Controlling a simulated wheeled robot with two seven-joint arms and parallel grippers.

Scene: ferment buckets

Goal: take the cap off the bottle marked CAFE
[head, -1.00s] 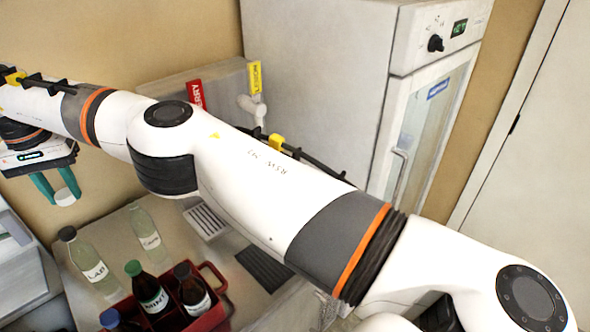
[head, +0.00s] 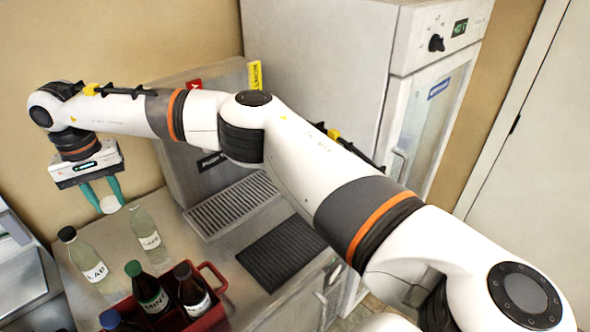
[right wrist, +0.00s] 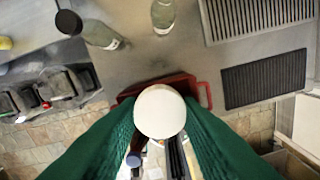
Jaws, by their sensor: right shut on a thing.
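A clear bottle (head: 146,228) with a white label stands upright and uncapped on the counter; its label is too small to read surely, but it looks like the CAFE one. It also shows at the top of the right wrist view (right wrist: 163,14). My right gripper (head: 106,199) is shut on a white cap (right wrist: 160,111), held between its green fingers. In the head view the cap is in the air, up and left of the clear bottle and apart from it. My left gripper is not in view.
A clear LAB bottle (head: 88,259) with a dark cap stands left of the clear bottle. A red crate (head: 213,306) holds several dark bottles, one marked MINT (head: 148,290). A dispenser with a drip grate (head: 232,205) and a black mat (head: 283,250) lie to the right.

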